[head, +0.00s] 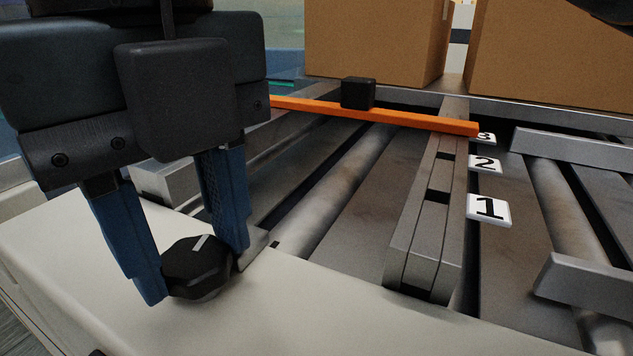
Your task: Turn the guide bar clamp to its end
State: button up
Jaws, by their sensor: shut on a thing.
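The guide bar clamp appears to be the black faceted knob (197,268) with a white line on top, on the pale front ledge at lower left. My gripper (193,275) points down with its two blue fingers on either side of the knob, shut on it. The fingers hide parts of the knob's sides. An orange guide bar (420,122) crosses the rollers behind, with a small black block (358,93) on it. Its right end lies by the plate marked 3 (486,138).
Number plates 2 (485,163) and 1 (489,209) stand along a slotted metal rail (431,230). Grey rollers (335,190) lie behind the ledge (300,320). Cardboard boxes (375,40) stand at the back. The ledge right of the knob is clear.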

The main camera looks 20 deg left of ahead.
jog(key=n, duration=0.4)
jog(key=shift+n, duration=0.3)
jog(key=n, duration=0.3)
jog(key=shift+n, duration=0.4)
jog(key=n, duration=0.8)
jog(key=n+p, duration=0.1)
jog(key=n, duration=0.3)
jog(key=shift+n, duration=0.3)
jog(key=n, duration=0.3)
jog(key=shift+n, duration=0.3)
jog(key=n, duration=0.4)
jog(key=shift+p, duration=0.3)
jog(key=shift+n, duration=2.1)
